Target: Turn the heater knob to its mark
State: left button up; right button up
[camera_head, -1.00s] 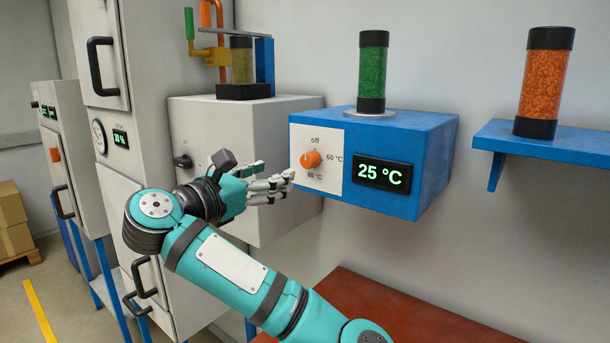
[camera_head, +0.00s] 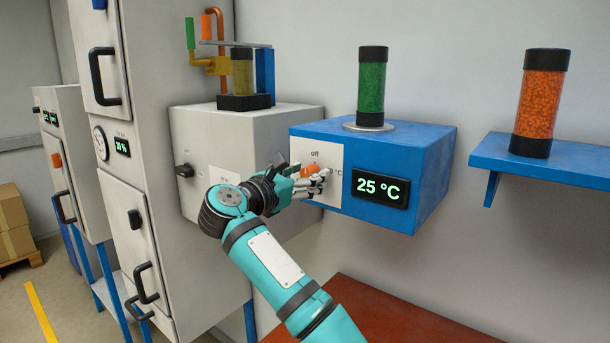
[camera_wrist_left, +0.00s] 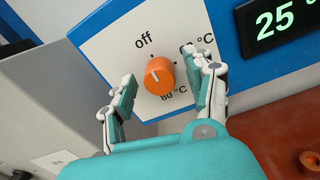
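The orange heater knob (camera_head: 310,171) sits on the white panel of the blue heater box (camera_head: 420,165), partly hidden by my fingers in the head view. The 60 °C label is partly covered by a finger; 80 °C is below the knob. The heater display (camera_head: 381,188) reads 25 °C. My left gripper (camera_head: 308,185) is open, its fingers on either side of the knob (camera_wrist_left: 160,88) with visible gaps. My right gripper is not in view.
A green-filled cylinder (camera_head: 371,88) stands on the heater box. An orange-filled cylinder (camera_head: 539,104) stands on a blue wall shelf (camera_head: 560,160) to the right. A grey box (camera_head: 205,140) is left of the heater. A red-brown surface (camera_head: 385,315) lies below.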

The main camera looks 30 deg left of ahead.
pick_arm(q)
grip_shut()
